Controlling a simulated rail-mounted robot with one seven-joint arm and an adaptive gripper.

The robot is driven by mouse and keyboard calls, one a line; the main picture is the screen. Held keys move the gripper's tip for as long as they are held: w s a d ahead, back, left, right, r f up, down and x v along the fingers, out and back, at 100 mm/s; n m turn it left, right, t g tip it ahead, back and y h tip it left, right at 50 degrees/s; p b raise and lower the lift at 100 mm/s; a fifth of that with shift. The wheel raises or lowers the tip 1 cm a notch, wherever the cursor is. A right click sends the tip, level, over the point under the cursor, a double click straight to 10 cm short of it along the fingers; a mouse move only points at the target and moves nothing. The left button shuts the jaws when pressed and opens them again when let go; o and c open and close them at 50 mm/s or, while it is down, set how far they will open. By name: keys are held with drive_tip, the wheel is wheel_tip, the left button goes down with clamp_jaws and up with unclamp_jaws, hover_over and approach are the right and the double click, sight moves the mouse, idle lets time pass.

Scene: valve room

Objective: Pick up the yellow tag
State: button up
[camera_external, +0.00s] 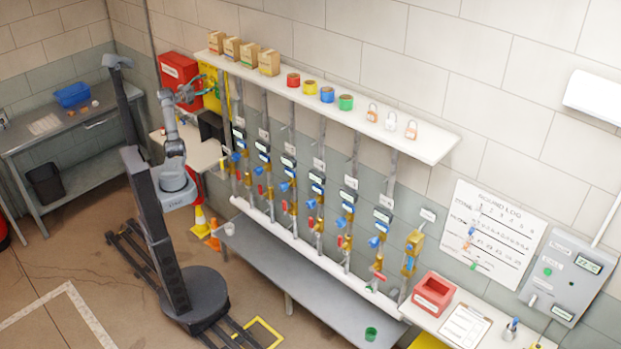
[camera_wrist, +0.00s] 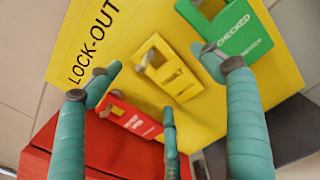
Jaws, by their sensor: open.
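The yellow tag (camera_wrist: 181,84) hangs from a hook on the yellow lock-out board (camera_wrist: 88,40) in the wrist view. A green tag marked CHECKED (camera_wrist: 236,32) hangs to its upper right and a red tag (camera_wrist: 130,118) to its lower left. My gripper (camera_wrist: 160,78) has its teal fingers spread around the yellow tag in the picture, with nothing held. I cannot tell how far the fingers are from the tag. In the external view my gripper (camera_external: 190,89) is in front of the board (camera_external: 212,103); the yellow tag cannot be made out there.
A red box (camera_external: 178,72) is on the wall left of the board. A white shelf (camera_external: 370,112) with boxes, tape rolls and padlocks runs to the right, above valve pipes. A small table (camera_external: 205,156) stands below the board.

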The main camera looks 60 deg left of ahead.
drive_tip(key=shift+w+a, duration=0.25)
drive_tip(key=shift+w, duration=0.35)
drive_tip(key=shift+s, duration=0.1)
drive_tip(key=shift+c, duration=0.3)
drive_tip(key=c, duration=1.1)
drive_tip(key=shift+o, duration=0.2)
drive_tip(key=shift+r, duration=0.1)
